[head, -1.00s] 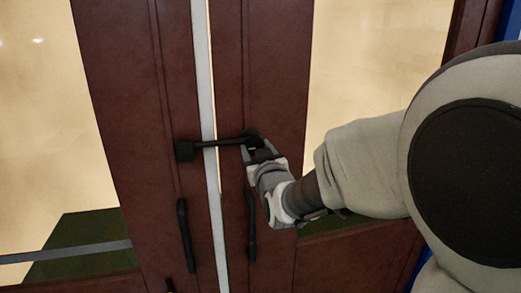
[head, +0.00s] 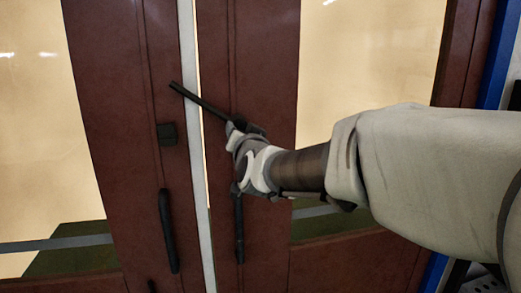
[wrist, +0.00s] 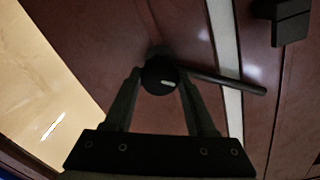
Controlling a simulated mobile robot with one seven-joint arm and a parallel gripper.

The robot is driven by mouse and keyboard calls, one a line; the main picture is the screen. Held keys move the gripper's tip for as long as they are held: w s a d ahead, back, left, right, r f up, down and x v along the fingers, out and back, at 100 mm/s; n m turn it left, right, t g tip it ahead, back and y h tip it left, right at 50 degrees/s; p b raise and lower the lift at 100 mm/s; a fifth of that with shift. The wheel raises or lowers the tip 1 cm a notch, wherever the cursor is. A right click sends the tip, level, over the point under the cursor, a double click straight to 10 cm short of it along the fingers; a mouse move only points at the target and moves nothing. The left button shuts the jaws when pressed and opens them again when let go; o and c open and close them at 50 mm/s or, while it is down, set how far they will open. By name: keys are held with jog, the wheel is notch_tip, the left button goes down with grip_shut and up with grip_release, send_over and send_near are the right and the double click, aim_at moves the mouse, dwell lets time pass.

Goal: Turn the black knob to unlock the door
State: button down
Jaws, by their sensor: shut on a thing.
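The black knob (wrist: 160,76) is round with a pale mark on its face, and my gripper (wrist: 160,88) is shut on it, one finger on each side. In the head view my gripper (head: 240,130) covers most of the knob on the right door (head: 265,60). A black bar (head: 203,102) runs from the knob up and left across the pale strip between the doors. The bar is tilted, and its free end is above and clear of the square black catch (head: 167,134) on the left door. The catch also shows in the wrist view (wrist: 290,25).
Black vertical handles hang below, one on the left door (head: 168,230) and one on the right door (head: 239,235), partly behind my arm. Both dark red doors have lit glass panes. A blue post (head: 494,60) stands at the far right.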

jog(key=m+b, duration=0.8)
jog(key=m, duration=0.2)
jog(key=shift+m+b, duration=0.3)
jog(key=shift+b, duration=0.05)
dwell(0.4)
jog(key=shift+c, duration=1)
grip_release()
jog(key=p+v, duration=0.2)
jog(key=v, duration=1.5)
jog(key=shift+d+r, duration=0.15)
jog(key=shift+d, duration=0.1)
jog(key=shift+s, duration=0.15)
